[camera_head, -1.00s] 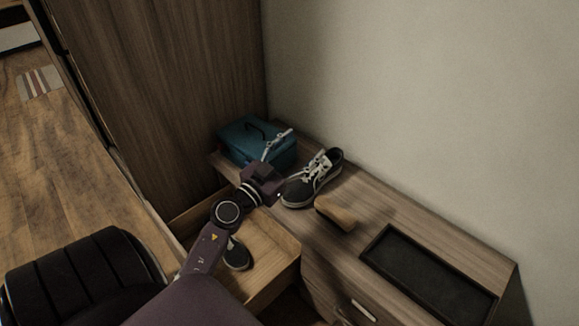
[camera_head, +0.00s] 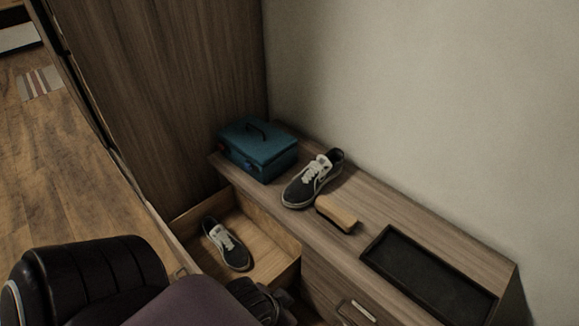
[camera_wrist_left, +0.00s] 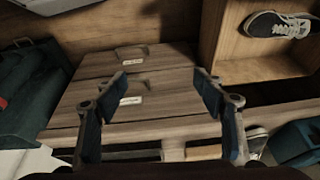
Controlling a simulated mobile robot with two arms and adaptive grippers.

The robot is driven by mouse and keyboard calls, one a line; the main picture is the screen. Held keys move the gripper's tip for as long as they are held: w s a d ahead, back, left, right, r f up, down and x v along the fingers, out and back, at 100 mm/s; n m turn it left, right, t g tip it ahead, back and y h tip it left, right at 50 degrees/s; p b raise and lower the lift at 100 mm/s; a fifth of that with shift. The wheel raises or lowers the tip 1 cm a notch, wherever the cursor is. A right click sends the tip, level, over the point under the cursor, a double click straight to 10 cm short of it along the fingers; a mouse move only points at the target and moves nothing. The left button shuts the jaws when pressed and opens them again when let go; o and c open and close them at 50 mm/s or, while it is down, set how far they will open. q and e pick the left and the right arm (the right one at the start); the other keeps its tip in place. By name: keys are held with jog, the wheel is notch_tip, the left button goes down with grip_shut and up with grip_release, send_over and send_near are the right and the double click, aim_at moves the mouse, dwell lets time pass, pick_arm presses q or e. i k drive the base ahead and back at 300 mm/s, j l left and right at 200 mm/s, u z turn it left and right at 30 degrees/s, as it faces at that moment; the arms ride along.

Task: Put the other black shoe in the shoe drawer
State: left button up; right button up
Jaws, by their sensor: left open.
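One black shoe (camera_head: 311,181) with white laces stands on the cabinet top (camera_head: 375,208), between the teal box and the brush. The other black shoe (camera_head: 226,245) lies in the open wooden drawer (camera_head: 271,270); it also shows in the left wrist view (camera_wrist_left: 278,25). My left gripper (camera_wrist_left: 160,77) is open and empty, with closed drawer fronts (camera_wrist_left: 130,92) between and beyond its fingers. At the lower edge of the left wrist view, part of the cabinet-top shoe (camera_wrist_left: 257,140) shows, mostly hidden. My right gripper is not in view.
The teal box (camera_head: 258,150) stands at the left end of the cabinet top. A wooden brush (camera_head: 338,213) lies right of the shoe, and a black tray (camera_head: 425,272) lies farther right. A tall wooden panel (camera_head: 165,95) borders the left.

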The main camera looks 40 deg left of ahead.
aim_at(264, 270)
jog(key=u, duration=1.05)
